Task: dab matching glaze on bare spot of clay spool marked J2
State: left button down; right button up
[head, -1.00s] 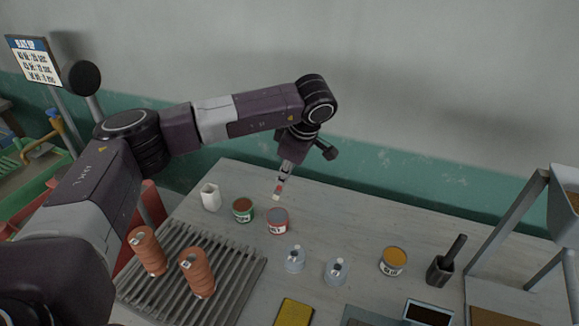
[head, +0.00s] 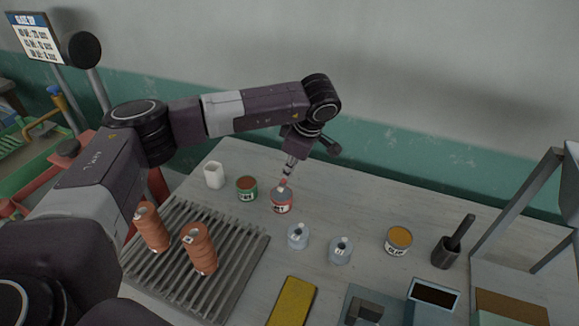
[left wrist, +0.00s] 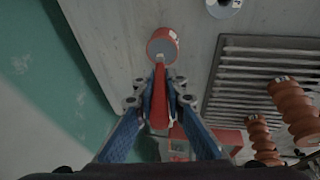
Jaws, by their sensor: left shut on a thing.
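My left gripper (head: 290,169) is shut on a red-handled dabber or brush, which also shows in the left wrist view (left wrist: 160,98). Its tip is at the mouth of a red-sided can (head: 282,205) with grey glaze inside; the can shows in the left wrist view too (left wrist: 162,46). Whether the tip touches the glaze is unclear. A green can (head: 246,193) with reddish-brown glaze and a can with orange-yellow glaze (head: 398,240) stand apart. Two terracotta spools (head: 151,228) (head: 199,250) stand on a slatted rack. Spool marks are too small to read surely.
The slatted rack (head: 240,272) fills the table's left front. A white cup (head: 214,176) stands behind it. A yellow block (head: 292,302), a dark pot with a handle in it (head: 445,252) and a metal frame (head: 515,215) are to the right. The back middle is clear.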

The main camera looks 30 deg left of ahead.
dwell(0.3)
pick_arm(q)
jog(key=shift+f+b, duration=0.45)
jog(key=shift+f, duration=0.05)
dwell(0.4)
dwell(1.5)
jog(key=shift+r+p, duration=0.3)
jog(key=shift+r, duration=0.6)
jog(key=shift+r+p, duration=1.15)
jog(key=shift+r, duration=1.45)
jog(key=shift+s+f, duration=0.1)
